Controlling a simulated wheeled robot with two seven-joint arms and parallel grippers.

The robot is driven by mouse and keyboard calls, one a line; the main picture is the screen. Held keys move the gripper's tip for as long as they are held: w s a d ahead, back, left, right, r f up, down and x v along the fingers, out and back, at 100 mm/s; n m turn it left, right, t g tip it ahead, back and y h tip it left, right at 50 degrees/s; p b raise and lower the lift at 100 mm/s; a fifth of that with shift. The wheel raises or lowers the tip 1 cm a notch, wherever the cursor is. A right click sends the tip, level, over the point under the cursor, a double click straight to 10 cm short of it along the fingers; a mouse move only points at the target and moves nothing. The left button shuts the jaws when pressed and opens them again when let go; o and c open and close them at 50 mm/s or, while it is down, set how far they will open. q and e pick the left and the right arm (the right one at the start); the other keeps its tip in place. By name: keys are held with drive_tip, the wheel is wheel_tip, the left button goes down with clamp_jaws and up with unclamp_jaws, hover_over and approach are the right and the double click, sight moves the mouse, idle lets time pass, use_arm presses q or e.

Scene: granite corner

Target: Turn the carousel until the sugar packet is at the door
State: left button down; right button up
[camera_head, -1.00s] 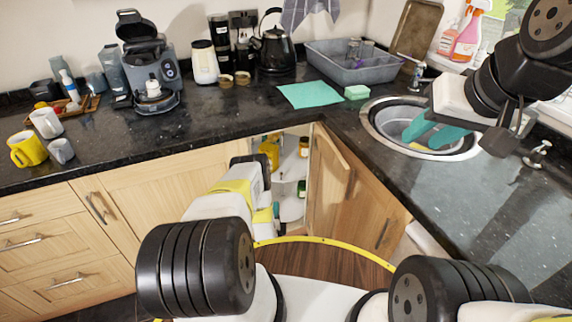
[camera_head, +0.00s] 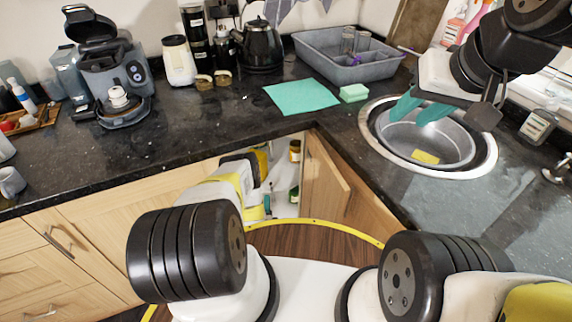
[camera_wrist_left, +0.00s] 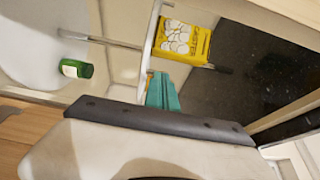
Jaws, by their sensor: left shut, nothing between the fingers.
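The carousel (camera_head: 284,209) has white round shelves on a metal post inside the corner cupboard; its shelves also show in the left wrist view (camera_wrist_left: 35,45). A yellow packet (camera_wrist_left: 182,40) with printed pale round shapes stands on one shelf; its lettering is only partly legible, so I cannot be sure it is the sugar packet. The wooden cupboard door (camera_head: 325,178) stands open. My left gripper (camera_head: 267,204) reaches into the opening, its teal fingers (camera_wrist_left: 162,92) shut and empty near the packet; I cannot tell whether they touch the carousel. My right gripper (camera_head: 420,106) is open and empty over the sink.
The dark granite counter (camera_head: 200,130) overhangs the opening. The sink (camera_head: 430,145), a green cloth (camera_head: 301,95) and a grey tub (camera_head: 345,68) are on top.

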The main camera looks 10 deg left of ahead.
sight(283, 188)
use_arm(q)
drive_tip(key=shift+w+a, duration=0.25)
drive_tip(key=shift+w, duration=1.15)
drive_tip(key=shift+w+a, duration=0.3)
drive_tip(key=shift+w, duration=1.1)
drive_tip(key=shift+w+a, duration=0.25)
drive_tip(key=shift+w, duration=1.15)
drive_tip(key=shift+w+d+n+y, duration=0.25)
drive_tip(key=shift+d+y, duration=0.15)
drive_tip(key=shift+d, duration=0.5)
drive_tip(key=shift+w+d+n+y, duration=0.15)
drive_tip(key=shift+d+n+y, duration=0.2)
drive_tip(key=shift+d, duration=0.5)
drive_tip(key=shift+w+d+n+g+y, duration=0.15)
drive_tip(key=shift+w+d+y, duration=0.2)
drive_tip(key=shift+d, duration=0.35)
drive_tip(key=shift+w+d+n+g+y, duration=0.2)
drive_tip(key=shift+d+y, duration=0.1)
drive_tip(key=shift+d, duration=0.4)
drive_tip(key=a+v, duration=0.1)
drive_tip(key=v, duration=0.9)
drive_tip(key=shift+s, duration=0.3)
